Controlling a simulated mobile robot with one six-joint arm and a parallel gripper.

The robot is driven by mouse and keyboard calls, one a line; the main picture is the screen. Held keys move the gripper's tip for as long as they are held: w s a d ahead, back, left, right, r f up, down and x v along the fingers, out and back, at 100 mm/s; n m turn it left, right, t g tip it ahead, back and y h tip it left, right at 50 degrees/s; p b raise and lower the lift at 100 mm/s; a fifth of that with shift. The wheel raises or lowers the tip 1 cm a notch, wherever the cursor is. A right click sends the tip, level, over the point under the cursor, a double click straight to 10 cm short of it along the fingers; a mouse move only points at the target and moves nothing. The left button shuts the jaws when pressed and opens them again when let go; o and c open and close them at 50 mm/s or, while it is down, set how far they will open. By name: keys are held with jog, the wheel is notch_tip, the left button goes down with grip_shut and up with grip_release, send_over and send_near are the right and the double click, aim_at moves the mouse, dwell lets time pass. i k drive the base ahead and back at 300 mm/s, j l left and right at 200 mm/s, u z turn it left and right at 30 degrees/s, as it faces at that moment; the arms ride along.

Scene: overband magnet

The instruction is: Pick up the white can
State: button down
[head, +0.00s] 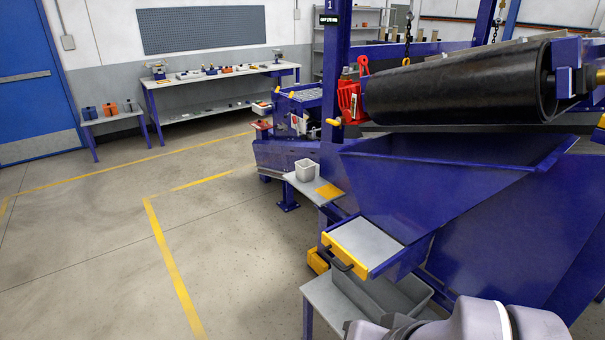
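I cannot make out a clear white can. A small whitish open-topped container (305,170) stands upright on a grey side shelf (305,187) of the blue machine, near the middle of the head view. It looks more like a square tub than a can. A small white shape (298,122) shows on the machine behind it, too small to identify. Part of my grey arm shows at the bottom right, but my gripper is outside the view.
An open drawer (372,245) with a yellow front juts out below the shelf, above a grey table (325,300). The black belt roller (460,88) and blue chute (430,190) fill the right. Benches (225,75) stand at the back. The left floor is clear.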

aim_at(305, 171)
jog(key=i+j+u, duration=0.3)
jog(key=i, duration=0.35)
jog(key=i+j+u, duration=0.25)
jog(key=i, duration=0.4)
jog(key=i+u, duration=0.3)
jog(key=i, duration=0.35)
jog(key=i+z, duration=0.4)
jog(key=i+j+z, duration=0.15)
jog(key=z, duration=0.25)
jog(key=i+j+z, duration=0.25)
jog(key=z, duration=0.15)
jog(key=i+j+z, duration=0.55)
jog(key=j+z, duration=0.15)
jog(key=z, duration=0.15)
jog(key=i+j+z, duration=0.1)
jog(key=j+z, duration=0.6)
jog(key=z, duration=0.25)
jog(key=j+z, duration=0.45)
